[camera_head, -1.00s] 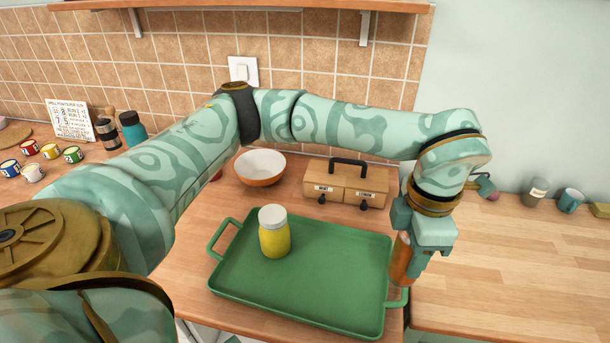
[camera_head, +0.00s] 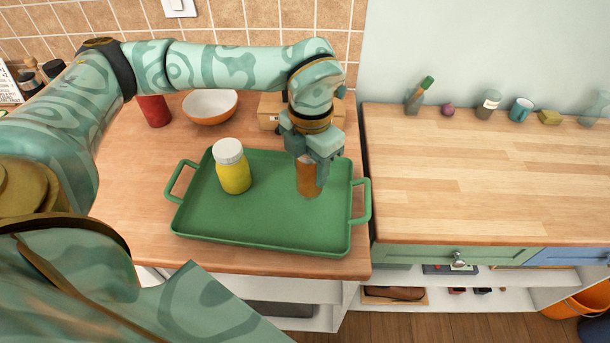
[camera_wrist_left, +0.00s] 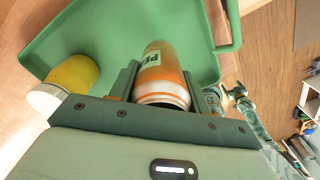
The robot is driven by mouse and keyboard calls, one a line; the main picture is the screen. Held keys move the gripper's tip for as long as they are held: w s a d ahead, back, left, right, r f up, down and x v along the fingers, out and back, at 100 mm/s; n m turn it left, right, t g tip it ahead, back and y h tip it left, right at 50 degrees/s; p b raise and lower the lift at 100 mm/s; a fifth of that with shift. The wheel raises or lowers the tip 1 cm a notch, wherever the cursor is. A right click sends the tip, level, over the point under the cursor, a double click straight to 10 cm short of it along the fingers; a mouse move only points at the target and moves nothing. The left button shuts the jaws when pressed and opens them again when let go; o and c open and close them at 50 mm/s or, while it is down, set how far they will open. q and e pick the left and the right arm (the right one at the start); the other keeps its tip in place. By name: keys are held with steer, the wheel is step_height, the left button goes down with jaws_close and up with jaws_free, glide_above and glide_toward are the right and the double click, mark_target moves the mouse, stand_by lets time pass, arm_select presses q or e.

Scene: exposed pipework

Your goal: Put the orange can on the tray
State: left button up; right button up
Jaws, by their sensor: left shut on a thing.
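The orange can (camera_head: 309,179) is in my left gripper (camera_head: 312,160), which is shut on it over the right part of the green tray (camera_head: 262,216). In the left wrist view the can (camera_wrist_left: 163,75), orange with a pale label, sits between the two fingers. I cannot tell whether its base touches the tray. A yellow jar with a white lid (camera_head: 233,168) stands on the tray's left part; it also shows in the left wrist view (camera_wrist_left: 72,76).
A white and orange bowl (camera_head: 209,106), a red can (camera_head: 154,110) and a wooden box (camera_head: 270,109) stand behind the tray. Several small items, including a teal mug (camera_head: 521,109), line the back of the right counter (camera_head: 480,180), whose front is clear. The tray's middle is free.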

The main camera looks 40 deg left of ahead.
mark_target(305, 178)
arm_select(q)
steer(key=shift+a+f, duration=0.2)
steer(key=shift+f, duration=0.05)
steer(key=f, duration=0.3)
steer(key=shift+s+a+f+b, duration=0.15)
steer(key=shift+a+f+b, duration=0.1)
steer(key=shift+a+b, duration=0.15)
steer(key=shift+d+f, duration=0.1)
steer(key=o, duration=1.3)
steer(key=shift+f, duration=0.1)
steer(key=shift+c, duration=0.2)
step_height(305, 178, up, 12)
steer(key=shift+r+p, duration=0.15)
steer(key=shift+p, duration=1)
